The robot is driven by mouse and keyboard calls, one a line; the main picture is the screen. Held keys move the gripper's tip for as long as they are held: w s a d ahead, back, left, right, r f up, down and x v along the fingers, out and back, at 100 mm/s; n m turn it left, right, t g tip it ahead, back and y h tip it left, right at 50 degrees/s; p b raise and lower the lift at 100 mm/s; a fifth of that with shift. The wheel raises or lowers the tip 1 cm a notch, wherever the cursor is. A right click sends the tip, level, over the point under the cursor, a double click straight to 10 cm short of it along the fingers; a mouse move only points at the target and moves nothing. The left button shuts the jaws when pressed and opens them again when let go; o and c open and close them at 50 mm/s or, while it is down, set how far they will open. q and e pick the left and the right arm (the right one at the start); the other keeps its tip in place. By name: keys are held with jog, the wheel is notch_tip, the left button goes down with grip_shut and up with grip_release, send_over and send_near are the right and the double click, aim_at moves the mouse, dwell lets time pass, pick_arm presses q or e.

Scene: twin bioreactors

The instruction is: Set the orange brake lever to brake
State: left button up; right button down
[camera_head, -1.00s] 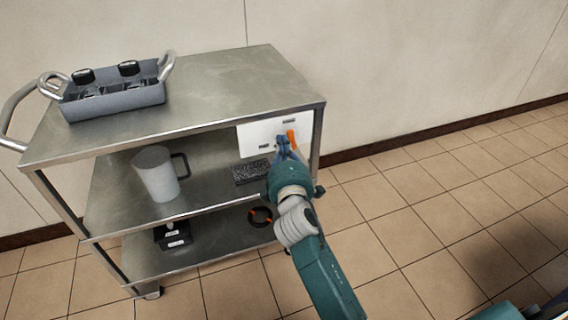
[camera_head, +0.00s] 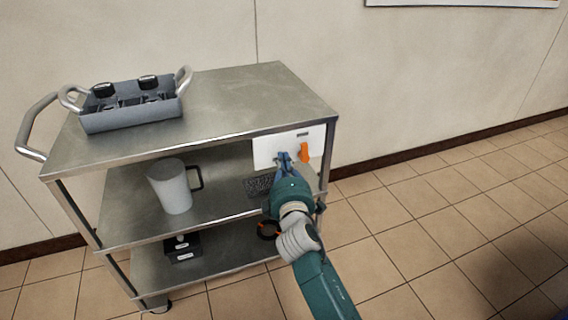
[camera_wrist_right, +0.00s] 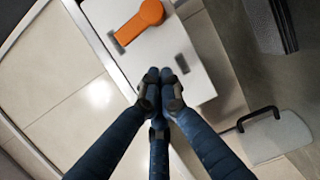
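The orange brake lever (camera_head: 304,152) sits on a white panel (camera_head: 264,150) at the right end of the cart. In the right wrist view the lever (camera_wrist_right: 140,22) is at the top, its round end up and its narrow end beside a small dark mark on the panel (camera_wrist_right: 168,44). A second dark mark lies near my fingertips. My right gripper (camera_head: 286,160) is just left of the lever in the head view, in front of the panel. In the right wrist view its fingertips (camera_wrist_right: 160,80) are together, empty and apart from the lever. My left gripper is not in view.
The steel cart (camera_head: 240,95) carries a grey caddy (camera_head: 130,115) on top. A white jug (camera_head: 172,187) stands on the middle shelf, and a black box (camera_head: 182,247) on the lower one. The tiled floor (camera_head: 440,215) right of the cart is clear.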

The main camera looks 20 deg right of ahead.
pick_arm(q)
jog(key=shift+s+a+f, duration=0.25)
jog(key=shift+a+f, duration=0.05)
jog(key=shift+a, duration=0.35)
pick_arm(e)
jog(key=v, duration=1)
jog(key=shift+f, duration=0.3)
jog(key=shift+a, duration=0.1)
